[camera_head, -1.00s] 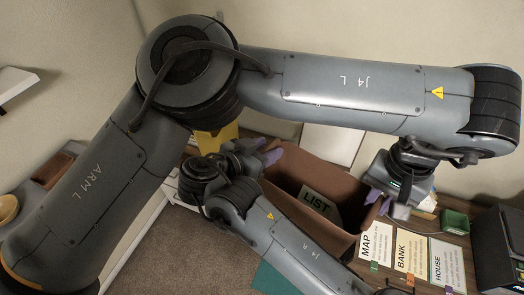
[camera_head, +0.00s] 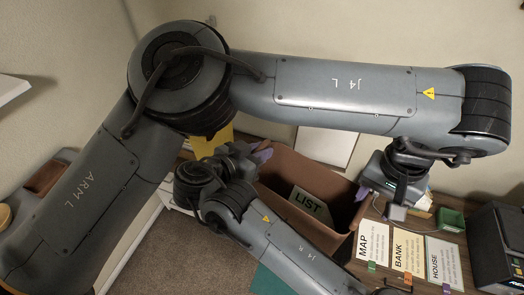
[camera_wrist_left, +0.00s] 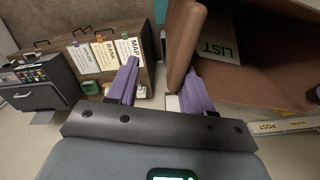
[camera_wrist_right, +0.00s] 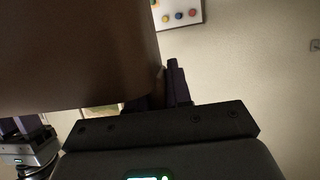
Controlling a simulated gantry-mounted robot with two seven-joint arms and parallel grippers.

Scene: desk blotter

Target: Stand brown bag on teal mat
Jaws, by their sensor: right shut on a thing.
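The brown bag (camera_head: 318,178) is an open-topped, box-like brown container with a LIST card inside, tilted in the head view. My right gripper (camera_head: 262,154) is shut on its left rim; the right wrist view shows the bag wall (camera_wrist_right: 75,55) at the fingers (camera_wrist_right: 160,88). My left gripper (camera_head: 364,190) is beside the bag's right rim. In the left wrist view its purple fingers (camera_wrist_left: 160,88) are apart, with the bag's edge (camera_wrist_left: 184,48) close to the right finger. The teal mat (camera_head: 272,282) shows partly at the bottom, behind my right arm.
MAP (camera_head: 373,243), BANK (camera_head: 409,252) and HOUSE (camera_head: 444,262) cards lie on the wooden desk to the right of the bag. A green box (camera_head: 451,219) and a dark machine (camera_head: 492,250) stand further right. A yellow item (camera_head: 210,142) is behind the bag's left.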

